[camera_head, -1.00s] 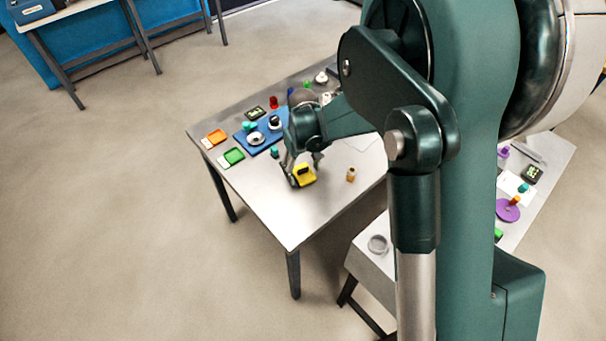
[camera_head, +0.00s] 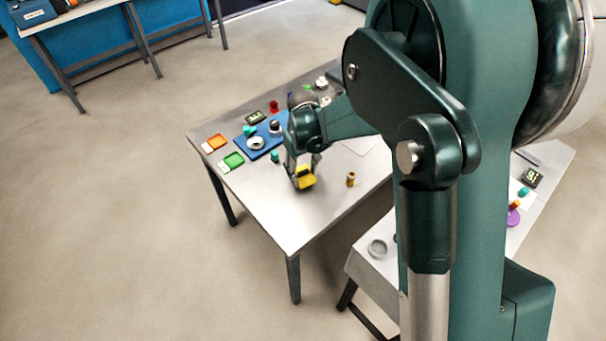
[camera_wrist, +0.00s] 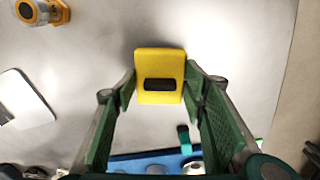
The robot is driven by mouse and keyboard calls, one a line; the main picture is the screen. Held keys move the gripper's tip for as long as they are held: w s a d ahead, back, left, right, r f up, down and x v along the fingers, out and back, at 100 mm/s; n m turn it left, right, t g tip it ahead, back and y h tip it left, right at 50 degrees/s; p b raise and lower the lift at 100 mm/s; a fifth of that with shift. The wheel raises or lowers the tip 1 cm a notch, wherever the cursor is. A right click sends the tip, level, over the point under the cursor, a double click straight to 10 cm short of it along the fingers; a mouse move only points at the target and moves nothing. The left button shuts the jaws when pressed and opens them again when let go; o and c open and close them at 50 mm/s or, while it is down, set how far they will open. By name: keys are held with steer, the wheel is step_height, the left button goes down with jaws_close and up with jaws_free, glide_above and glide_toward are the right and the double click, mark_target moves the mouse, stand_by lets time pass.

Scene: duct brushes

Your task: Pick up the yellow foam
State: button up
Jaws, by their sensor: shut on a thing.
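The yellow foam (camera_wrist: 160,58) is a yellow block with a dark patch on its face. In the wrist view it sits between the two green fingers of my gripper (camera_wrist: 159,88), which press on its left and right sides. In the head view the foam (camera_head: 306,183) shows at the fingertips of my gripper (camera_head: 302,174), at the near part of the grey table (camera_head: 310,215). I cannot tell whether the foam touches the tabletop. Part of the foam is hidden by a finger in the head view.
A small orange-brown cylinder (camera_head: 351,179) stands right of the foam.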

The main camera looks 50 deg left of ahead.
mark_target(303, 171)
step_height(303, 171, up, 9)
steer(key=shift+f+p, duration=0.2)
steer(key=shift+p, duration=0.2)
stand_by(0.6)
